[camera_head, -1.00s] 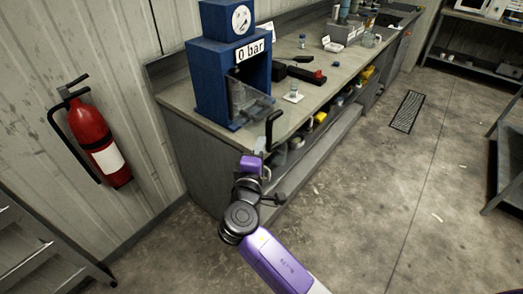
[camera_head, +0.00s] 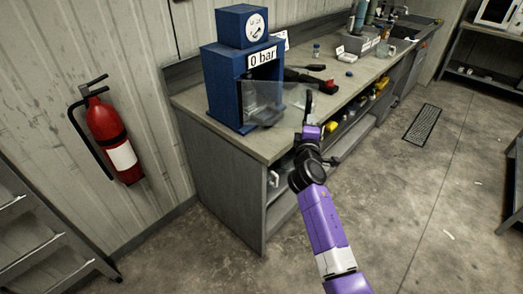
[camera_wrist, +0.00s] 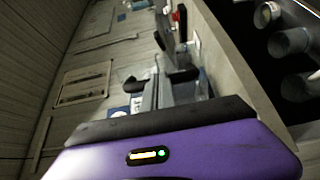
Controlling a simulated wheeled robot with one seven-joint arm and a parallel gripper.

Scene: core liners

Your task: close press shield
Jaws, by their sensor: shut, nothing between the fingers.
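The blue press (camera_head: 226,85) stands on the near end of the workbench, with a "0 bar" sign and a round dial above its opening. Its clear shield (camera_head: 262,103) is a see-through pane at the front opening, angled out at its lower right; whether it is fully closed I cannot tell. My gripper (camera_head: 307,98) is shut and empty, pointing up beyond the bench's front edge. It is just right of the shield, with a small gap between them in the head view.
The workbench (camera_head: 240,141) runs back to the right, with black-and-red tools (camera_head: 318,82) and small bottles on it. Open shelves with yellow items lie under its front edge. A red fire extinguisher (camera_head: 107,132) hangs on the left wall.

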